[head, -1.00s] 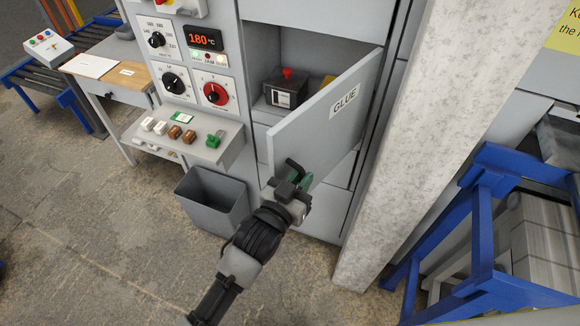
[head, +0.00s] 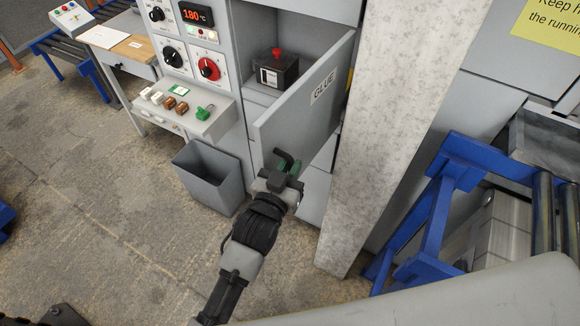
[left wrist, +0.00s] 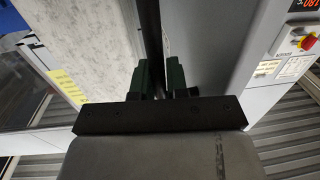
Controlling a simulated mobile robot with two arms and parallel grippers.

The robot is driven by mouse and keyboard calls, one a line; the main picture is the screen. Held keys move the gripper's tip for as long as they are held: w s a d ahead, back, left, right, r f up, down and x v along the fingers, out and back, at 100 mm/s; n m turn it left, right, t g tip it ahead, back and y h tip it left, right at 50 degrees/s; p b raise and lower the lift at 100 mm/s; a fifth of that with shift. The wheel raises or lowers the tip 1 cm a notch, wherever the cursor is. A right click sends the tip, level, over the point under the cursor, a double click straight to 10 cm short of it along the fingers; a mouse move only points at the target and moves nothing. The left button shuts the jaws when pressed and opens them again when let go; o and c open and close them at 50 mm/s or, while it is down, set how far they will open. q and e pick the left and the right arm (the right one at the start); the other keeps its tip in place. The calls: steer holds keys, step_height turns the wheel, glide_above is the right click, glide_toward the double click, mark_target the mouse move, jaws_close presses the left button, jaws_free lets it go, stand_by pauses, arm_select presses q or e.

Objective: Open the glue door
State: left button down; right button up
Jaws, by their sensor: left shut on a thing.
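The glue door (head: 306,98) is a grey panel labelled GLUE. It stands swung well open from its compartment in the grey machine. My left gripper (head: 288,166) is shut on the door at its lower free edge. In the left wrist view, the two green-padded fingers (left wrist: 160,78) sit on either side of a thin dark edge. Inside the open compartment is a dark box with a red knob (head: 277,69) on top. My right gripper does not show in either view.
A concrete pillar (head: 395,120) stands just right of the door. A grey bin (head: 212,178) is on the floor to the left, below a panel of switches (head: 180,105). A blue frame with rollers (head: 430,225) is at right. Floor in front is clear.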

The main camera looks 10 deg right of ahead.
arm_select(q)
steer(key=shift+w+r, duration=0.1)
steer(key=shift+r, duration=0.1)
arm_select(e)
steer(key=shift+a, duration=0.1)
arm_select(q)
steer(key=c, duration=1.2)
jaws_free()
steer(key=shift+d, duration=0.1)
steer(key=shift+o, duration=0.2)
steer(key=shift+f, duration=0.15)
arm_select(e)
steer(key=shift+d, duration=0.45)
arm_select(q)
steer(key=b+v, duration=0.3)
steer(key=v, duration=0.7)
steer(key=shift+s+a, duration=0.2)
steer(key=shift+s, duration=0.1)
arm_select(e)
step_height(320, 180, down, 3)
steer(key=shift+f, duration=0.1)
arm_select(q)
steer(key=shift+c, duration=0.3)
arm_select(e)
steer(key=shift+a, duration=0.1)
